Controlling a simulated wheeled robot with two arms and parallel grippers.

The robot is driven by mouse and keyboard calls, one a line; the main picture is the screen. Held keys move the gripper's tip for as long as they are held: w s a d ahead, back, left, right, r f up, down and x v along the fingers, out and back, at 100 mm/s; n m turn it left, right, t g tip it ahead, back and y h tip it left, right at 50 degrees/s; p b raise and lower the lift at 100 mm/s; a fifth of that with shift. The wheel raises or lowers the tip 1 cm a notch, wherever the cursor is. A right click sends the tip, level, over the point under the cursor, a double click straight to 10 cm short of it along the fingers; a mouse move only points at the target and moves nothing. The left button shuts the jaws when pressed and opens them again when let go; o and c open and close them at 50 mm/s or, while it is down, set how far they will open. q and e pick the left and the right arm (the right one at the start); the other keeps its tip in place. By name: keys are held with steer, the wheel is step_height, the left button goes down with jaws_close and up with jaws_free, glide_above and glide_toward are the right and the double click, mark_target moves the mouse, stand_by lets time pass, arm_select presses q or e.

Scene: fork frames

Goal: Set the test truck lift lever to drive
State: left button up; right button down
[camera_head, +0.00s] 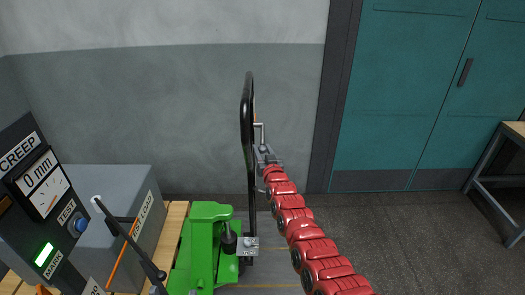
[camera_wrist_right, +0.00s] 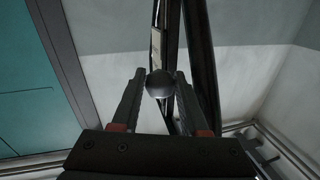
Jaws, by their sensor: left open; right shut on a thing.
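The green test truck (camera_head: 203,245) stands at the lower centre of the head view. Its black handle loop (camera_head: 247,115) rises upright in front of the grey wall. The lift lever's dark round knob (camera_wrist_right: 159,84) is between the fingers of my right gripper in the right wrist view, close to the handle bars (camera_wrist_right: 196,60). My right gripper (camera_head: 262,146) is shut on this knob, beside the right side of the handle. The lever's exact setting cannot be read. My left gripper is not in view.
Teal doors (camera_head: 405,100) and a table (camera_head: 512,132) are at right. The floor (camera_head: 400,230) between is clear.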

mark_target(262, 147)
stand_by(0.8)
steer(key=shift+s+a+r+g+p, duration=0.1)
steer(key=shift+r+g+p, duration=0.3)
steer(key=shift+r+p, duration=0.5)
steer(key=shift+s+r+g+h+p, duration=0.15)
steer(key=shift+r+g+h+p, duration=0.3)
steer(key=shift+p, duration=0.6)
steer(key=shift+r+m+g, duration=0.25)
steer(key=shift+m+g, duration=0.05)
steer(key=shift+g, duration=0.15)
steer(key=shift+s+r+g+b, duration=0.2)
steer(key=shift+r+g+b, duration=0.55)
steer(key=shift+g, duration=0.25)
